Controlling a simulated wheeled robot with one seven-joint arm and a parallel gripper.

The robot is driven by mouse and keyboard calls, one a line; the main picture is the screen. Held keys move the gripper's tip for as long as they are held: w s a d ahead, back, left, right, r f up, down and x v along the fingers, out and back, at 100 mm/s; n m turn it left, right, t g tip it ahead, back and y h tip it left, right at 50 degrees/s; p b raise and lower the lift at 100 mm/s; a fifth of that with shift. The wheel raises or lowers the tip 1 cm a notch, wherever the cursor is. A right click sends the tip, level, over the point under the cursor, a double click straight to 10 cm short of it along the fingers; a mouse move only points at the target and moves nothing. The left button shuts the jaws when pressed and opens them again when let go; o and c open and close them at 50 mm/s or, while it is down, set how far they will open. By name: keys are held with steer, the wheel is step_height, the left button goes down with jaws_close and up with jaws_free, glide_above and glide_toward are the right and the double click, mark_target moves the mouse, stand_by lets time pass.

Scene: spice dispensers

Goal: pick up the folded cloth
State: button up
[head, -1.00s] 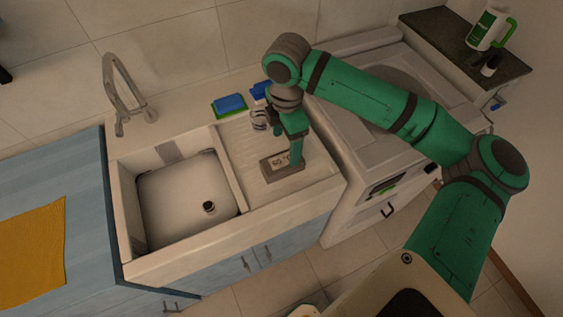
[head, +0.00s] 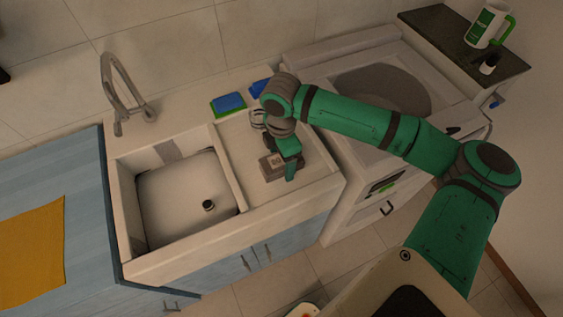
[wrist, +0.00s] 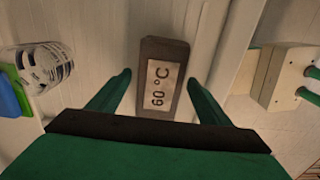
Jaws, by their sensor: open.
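A flat yellow-orange cloth (head: 32,255) lies on the blue counter at the far left in the head view; whether it is folded I cannot tell. My gripper (head: 288,165) is far to its right, low over the ribbed drainboard beside the sink. In the wrist view, my gripper (wrist: 160,78) is open, its two green fingers apart. A dark grey-brown block (wrist: 163,78) with a "60 °C" label lies between and ahead of the fingers. The block (head: 268,168) is partly covered by my gripper in the head view. The cloth is not in the wrist view.
A clear glass (head: 257,119) stands on the drainboard near my wrist. A blue and green sponge (head: 228,103) and another blue item (head: 262,88) lie behind it.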

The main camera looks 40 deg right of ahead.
steer(key=c, duration=1.3)
steer(key=shift+r, duration=0.15)
